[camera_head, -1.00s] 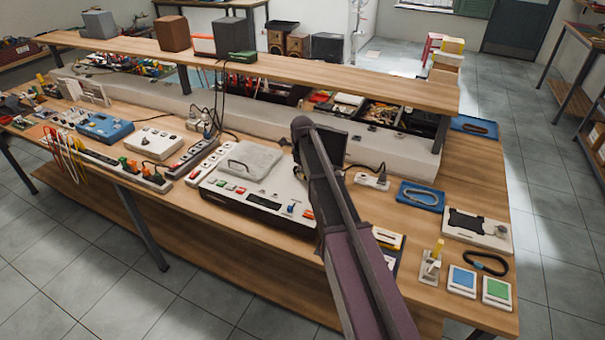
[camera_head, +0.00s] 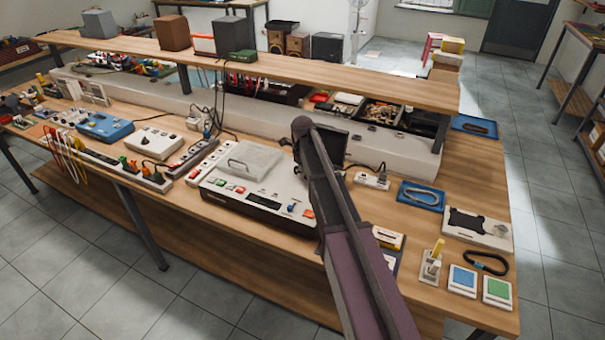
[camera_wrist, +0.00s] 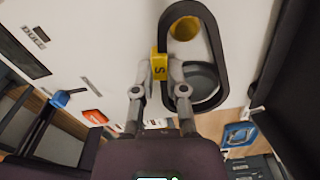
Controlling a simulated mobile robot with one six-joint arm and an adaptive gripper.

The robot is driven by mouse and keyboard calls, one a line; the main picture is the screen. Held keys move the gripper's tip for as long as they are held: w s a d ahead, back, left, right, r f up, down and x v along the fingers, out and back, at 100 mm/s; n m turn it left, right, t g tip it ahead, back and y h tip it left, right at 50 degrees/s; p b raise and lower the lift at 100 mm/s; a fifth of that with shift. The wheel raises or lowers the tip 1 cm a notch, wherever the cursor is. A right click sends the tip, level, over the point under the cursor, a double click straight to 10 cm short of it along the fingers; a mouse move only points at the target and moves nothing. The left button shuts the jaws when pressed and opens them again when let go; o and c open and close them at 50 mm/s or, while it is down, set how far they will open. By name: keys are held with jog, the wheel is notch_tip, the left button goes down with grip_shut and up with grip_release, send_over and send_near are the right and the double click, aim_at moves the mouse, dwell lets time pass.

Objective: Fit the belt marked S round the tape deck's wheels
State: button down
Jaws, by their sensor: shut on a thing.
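My gripper (camera_wrist: 159,82) is shut on the yellow tab (camera_wrist: 159,66) marked S in the wrist view. The tab joins the side of a black belt (camera_wrist: 218,45), an upright oval loop. Inside the loop's outline show a brass-yellow wheel (camera_wrist: 185,28) at the top and a grey wheel (camera_wrist: 202,78) lower down. I cannot tell whether the belt sits round the wheels or hovers above them. The white tape deck (camera_wrist: 105,45) lies beneath. In the head view the deck (camera_head: 262,186) is partly behind my arm, which hides my gripper, belt and wheels.
A blue tray (camera_head: 422,186) with a pale loop stands right of my arm. Another black belt (camera_head: 485,263) lies at the right, by blue (camera_head: 462,279) and green (camera_head: 497,290) pads. A yellow-handled stand (camera_head: 432,262) is nearby. A shelf (camera_head: 330,78) runs behind the deck.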

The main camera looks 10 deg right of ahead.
jog(key=shift+f+b, duration=0.55)
jog(key=shift+f, duration=0.05)
dwell(0.9)
jog(key=c, duration=0.6)
grip_release()
jog(key=shift+r, duration=0.15)
